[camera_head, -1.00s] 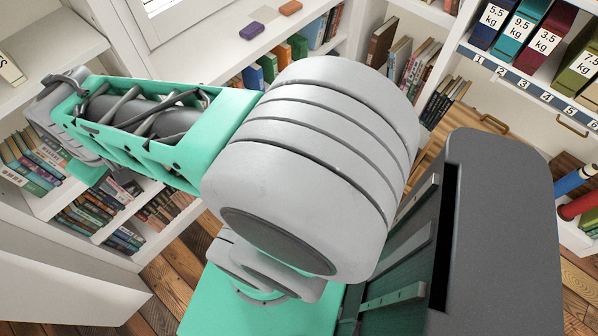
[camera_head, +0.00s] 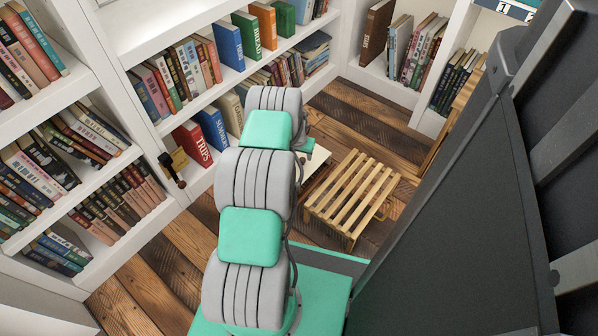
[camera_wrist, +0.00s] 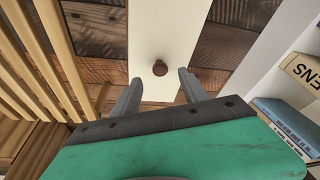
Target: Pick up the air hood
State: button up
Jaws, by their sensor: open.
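My gripper (camera_wrist: 159,79) is open and empty in the wrist view. Its two grey fingers stand on either side of a small dark round knob (camera_wrist: 160,67), apart from it in the picture. The knob sits on a long cream panel (camera_wrist: 165,25) over the plank floor. I cannot tell for sure whether this knobbed panel is the air hood; nothing else in view is clearly one. In the head view, part of the cream panel (camera_head: 317,164) shows beside my arm, left of a slatted stool. There my arm hides the knob and most of my gripper.
The slatted wooden stool (camera_head: 352,193) stands close to the right of the panel; its slats (camera_wrist: 38,60) fill the wrist view's left. Bookshelves (camera_head: 140,80) line the left and back. Books (camera_wrist: 290,120) are near my gripper's right in the wrist view. Plank floor (camera_head: 165,260) is open at lower left.

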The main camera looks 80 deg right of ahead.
aim_at(302, 160)
jog(key=b+x, duration=0.3)
jog(key=x, duration=0.3)
jog(key=shift+f+b, duration=0.1)
jog(key=shift+b, duration=0.25)
grip_shut()
dwell(0.9)
